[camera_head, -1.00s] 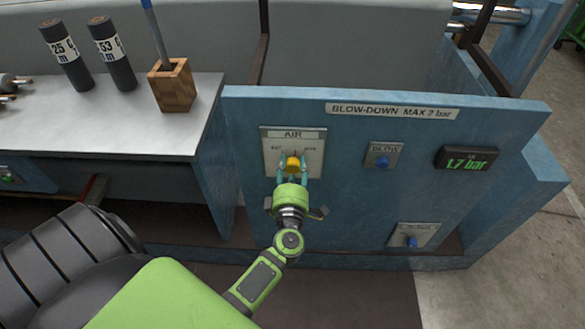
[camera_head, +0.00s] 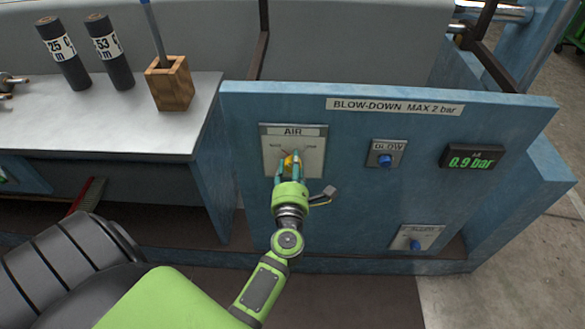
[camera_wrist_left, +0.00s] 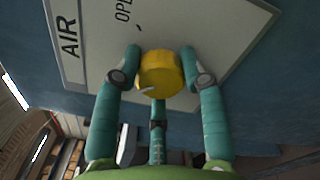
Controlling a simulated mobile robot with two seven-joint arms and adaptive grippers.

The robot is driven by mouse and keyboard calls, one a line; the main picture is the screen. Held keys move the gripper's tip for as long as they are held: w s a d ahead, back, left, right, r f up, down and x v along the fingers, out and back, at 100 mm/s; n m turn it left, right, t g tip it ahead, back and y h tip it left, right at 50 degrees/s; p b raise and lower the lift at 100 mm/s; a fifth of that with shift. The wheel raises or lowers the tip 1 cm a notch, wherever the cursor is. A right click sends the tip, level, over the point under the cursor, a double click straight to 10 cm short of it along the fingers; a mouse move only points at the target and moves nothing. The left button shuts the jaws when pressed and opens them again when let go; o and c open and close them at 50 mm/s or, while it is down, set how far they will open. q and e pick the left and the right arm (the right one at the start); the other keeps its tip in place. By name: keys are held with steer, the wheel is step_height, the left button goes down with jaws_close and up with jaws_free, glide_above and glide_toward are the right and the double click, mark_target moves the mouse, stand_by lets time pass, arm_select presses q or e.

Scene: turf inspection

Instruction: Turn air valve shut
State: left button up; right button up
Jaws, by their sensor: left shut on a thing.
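The yellow air valve knob (camera_head: 289,160) sits on a pale plate (camera_head: 310,158) labelled AIR, on the blue panel. My left gripper (camera_head: 289,167) is shut on the knob, its teal fingers on either side of it. In the left wrist view the yellow knob (camera_wrist_left: 160,74) sits between the fingertips, with a white mark on its lower edge. The plate's OPEN lettering is partly cut off there. A display (camera_head: 472,158) on the panel reads 0.9 bar. My right gripper is not in view.
A BLOW plate with a blue button (camera_head: 385,160) lies right of the valve. A grey bench (camera_head: 120,125) at left holds two dark cylinders and a wooden holder (camera_head: 169,84).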

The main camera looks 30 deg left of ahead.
arm_select(q)
steer(key=shift+n, duration=0.6)
steer(key=o, duration=1.2)
steer(key=shift+c, duration=0.2)
